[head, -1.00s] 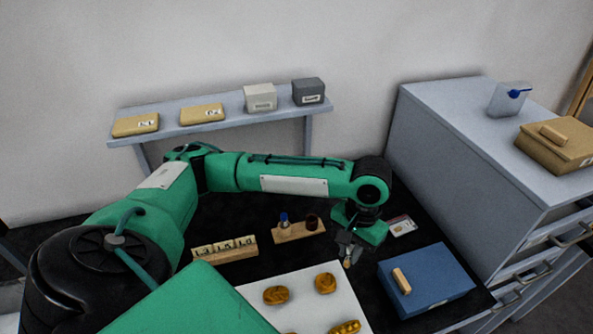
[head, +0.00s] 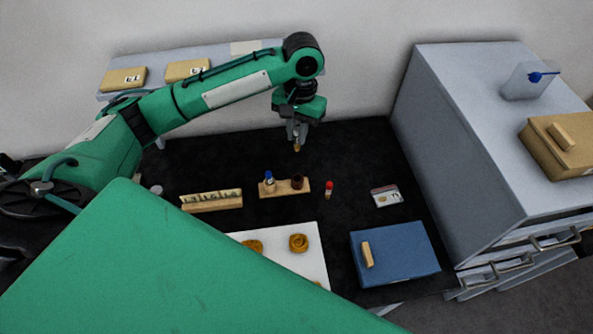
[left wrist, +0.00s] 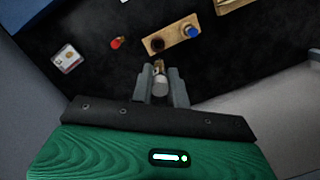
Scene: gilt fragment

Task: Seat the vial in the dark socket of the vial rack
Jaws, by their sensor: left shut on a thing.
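My left gripper (head: 297,141) is shut on a small vial (head: 297,148), held in the air behind the rack. In the left wrist view the vial (left wrist: 160,80) shows a pale cylinder and a brownish far end between the fingers (left wrist: 161,82). The wooden vial rack (head: 284,191) stands on the black table; it also shows in the left wrist view (left wrist: 175,40). Its dark socket (head: 297,182) is on the right in the head view and looks empty. A blue-capped vial (head: 269,179) stands at its left end. The held vial is apart from the rack. My right gripper is not seen.
A red-capped vial (head: 329,189) stands right of the rack. A labelled wooden block (head: 212,201) is left of it. A white board (head: 313,260) with golden items, a blue box (head: 395,254) and a card (head: 386,196) lie around. A grey cabinet (head: 430,160) bounds the right.

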